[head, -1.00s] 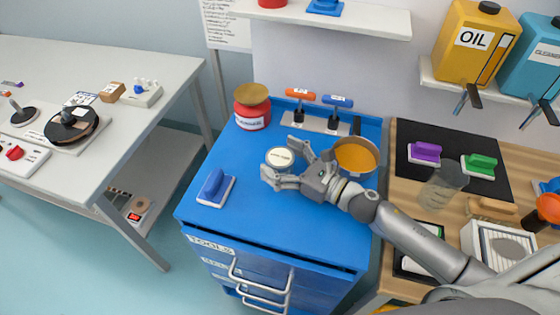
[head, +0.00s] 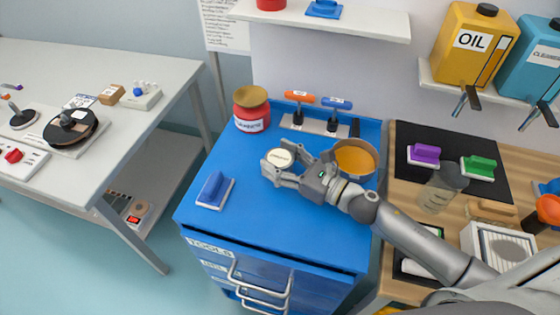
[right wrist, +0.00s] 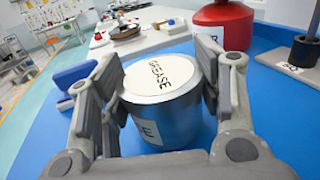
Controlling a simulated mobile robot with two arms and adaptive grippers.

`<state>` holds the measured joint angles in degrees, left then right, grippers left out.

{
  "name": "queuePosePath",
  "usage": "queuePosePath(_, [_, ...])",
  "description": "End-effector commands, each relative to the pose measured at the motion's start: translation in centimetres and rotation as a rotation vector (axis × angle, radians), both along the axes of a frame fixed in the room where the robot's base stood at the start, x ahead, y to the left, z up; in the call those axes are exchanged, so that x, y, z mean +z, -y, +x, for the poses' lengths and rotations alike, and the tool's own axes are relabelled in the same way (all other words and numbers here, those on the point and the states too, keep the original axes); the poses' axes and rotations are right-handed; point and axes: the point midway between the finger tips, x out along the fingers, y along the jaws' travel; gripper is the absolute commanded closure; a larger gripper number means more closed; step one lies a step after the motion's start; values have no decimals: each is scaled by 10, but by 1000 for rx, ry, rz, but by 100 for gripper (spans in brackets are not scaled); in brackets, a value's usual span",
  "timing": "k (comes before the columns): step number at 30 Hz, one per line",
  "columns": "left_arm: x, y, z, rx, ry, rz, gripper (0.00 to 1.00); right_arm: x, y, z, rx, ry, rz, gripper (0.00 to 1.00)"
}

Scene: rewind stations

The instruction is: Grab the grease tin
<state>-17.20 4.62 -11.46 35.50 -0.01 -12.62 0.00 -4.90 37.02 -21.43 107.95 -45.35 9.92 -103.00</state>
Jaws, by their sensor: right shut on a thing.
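The grease tin (head: 279,158) is a short silver tin with a cream lid marked GREASE. My right gripper (head: 281,163) is shut on the tin, a finger on each side. The right wrist view shows the tin (right wrist: 160,92) upright between the fingers, its label partly hidden. I cannot tell whether its base touches the cabinet top. My left gripper is not in view.
A red can with a tan lid (head: 251,112) stands behind the tin. A blue-handled block (head: 215,190) lies to the left, and an orange-filled bowl (head: 355,158) to the right. Orange and blue handled tools (head: 318,118) stand at the back. The cabinet's front area is clear.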

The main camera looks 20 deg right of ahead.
Motion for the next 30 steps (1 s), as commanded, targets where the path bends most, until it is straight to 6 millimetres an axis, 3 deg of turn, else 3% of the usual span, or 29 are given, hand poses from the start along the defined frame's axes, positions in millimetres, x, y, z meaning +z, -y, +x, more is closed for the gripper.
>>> queuePosePath(6, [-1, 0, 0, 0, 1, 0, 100, 28, 0, 0, 4, 7, -5, 71])
queuePosePath(15, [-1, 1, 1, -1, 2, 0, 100, 87, 10, -53, 7, 1, -6, 71])
queuePosePath(24, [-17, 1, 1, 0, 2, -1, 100, 102, 20, -95, 3, -3, -1, 71])
queuePosePath(30, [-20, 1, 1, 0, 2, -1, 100, 112, 25, -114, 1, -3, 2, 71])
